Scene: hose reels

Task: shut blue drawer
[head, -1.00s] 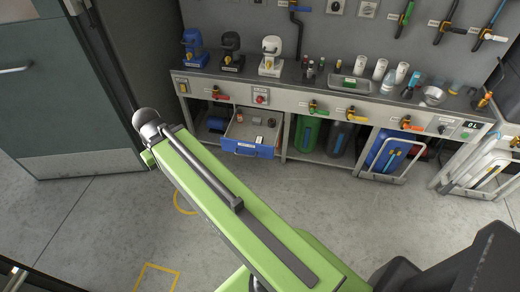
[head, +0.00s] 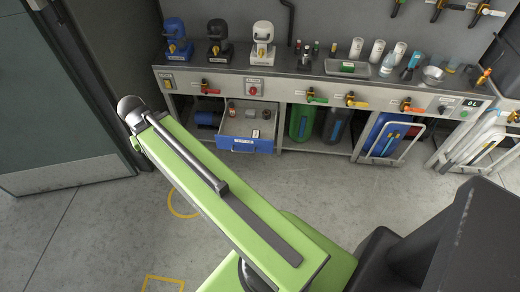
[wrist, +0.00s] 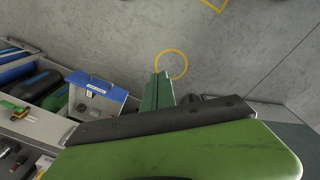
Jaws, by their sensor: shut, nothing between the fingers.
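The blue drawer (head: 246,145) is under the workbench, pulled out, with its blue front standing forward of the bench frame. Small items lie inside its grey tray. In the wrist view its labelled blue front (wrist: 97,88) is left of my gripper (wrist: 162,76). My gripper shows there as green fingers, shut and empty, with bare floor beyond the tips. The fingers look apart from the drawer, with a gap between them in the picture. In the head view my green arm reaches up to the left, and I cannot make out the fingers.
The workbench (head: 330,82) runs along the wall with several valves and bench-top items. A green cylinder (head: 302,122) stands right of the drawer. A dark door (head: 60,90) is at the left. The floor (head: 330,200) before the drawer is clear.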

